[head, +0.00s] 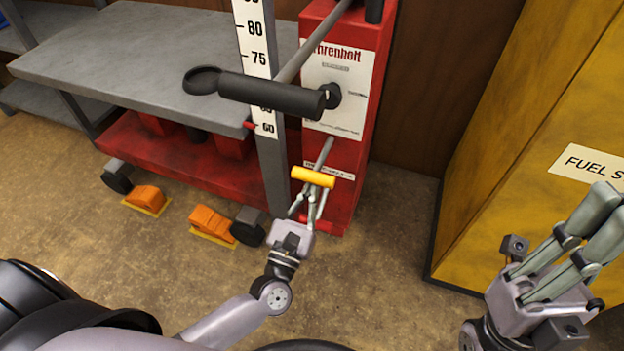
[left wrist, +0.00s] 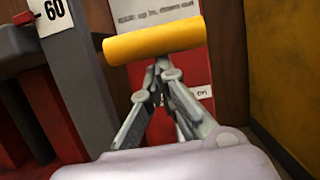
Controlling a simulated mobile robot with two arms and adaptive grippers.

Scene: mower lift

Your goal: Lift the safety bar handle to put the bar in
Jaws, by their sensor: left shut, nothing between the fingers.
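The yellow safety bar handle (head: 313,178) is a short cylinder on a grey rod low on the front of the red lift post (head: 345,200). In the left wrist view the handle (left wrist: 155,42) lies across the upper middle. My left gripper (head: 314,192) is just below and in front of the handle, its fingers shut together and empty. Its fingertips (left wrist: 161,68) come up to the underside of the handle; whether they touch it I cannot tell. My right gripper (head: 602,222) is at the lower right, away from the lift, its tips near the picture edge.
A black-gripped lever (head: 270,94) sticks out above the handle. A white height scale (head: 258,60) stands beside the post, with the grey lift table (head: 150,65) on the left. Orange wheel chocks (head: 212,222) sit on the floor. A yellow fuel cabinet (head: 530,150) is right.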

